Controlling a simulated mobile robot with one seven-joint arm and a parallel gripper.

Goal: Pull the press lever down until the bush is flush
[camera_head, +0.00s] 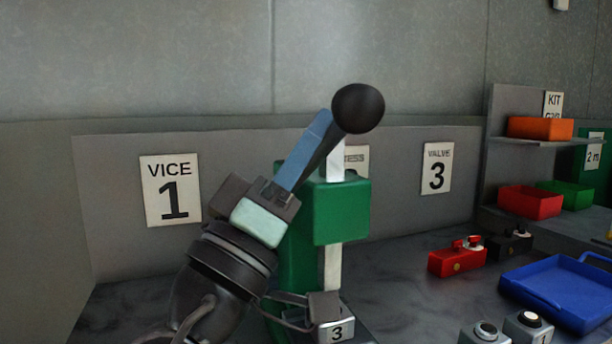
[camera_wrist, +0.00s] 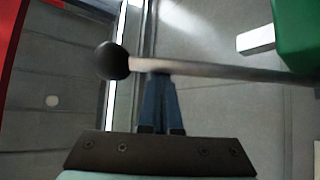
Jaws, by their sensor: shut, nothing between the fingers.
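The green press (camera_head: 342,212) stands in the middle of the head view, with a pale ram (camera_head: 333,268) running through its head. Its lever slants up and ends in a black ball knob (camera_head: 358,108); the knob also shows in the wrist view (camera_wrist: 113,61). The lever rod (camera_wrist: 205,70) crosses the wrist view to the green body. My gripper (camera_head: 322,120) has its blue fingers shut and empty, with the tips beside the rod near the knob. In the wrist view the fingertips (camera_wrist: 160,78) meet the rod's edge; I cannot tell whether they touch. The bush is not clearly visible.
A grey block marked 3 (camera_head: 336,331) sits at the press foot. Right of it are a red box with a knob (camera_head: 457,262), a blue tray (camera_head: 560,290) and grey button boxes (camera_head: 527,327). A shelf with an orange bin (camera_head: 540,128) stands far right. Signs line the back panel.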

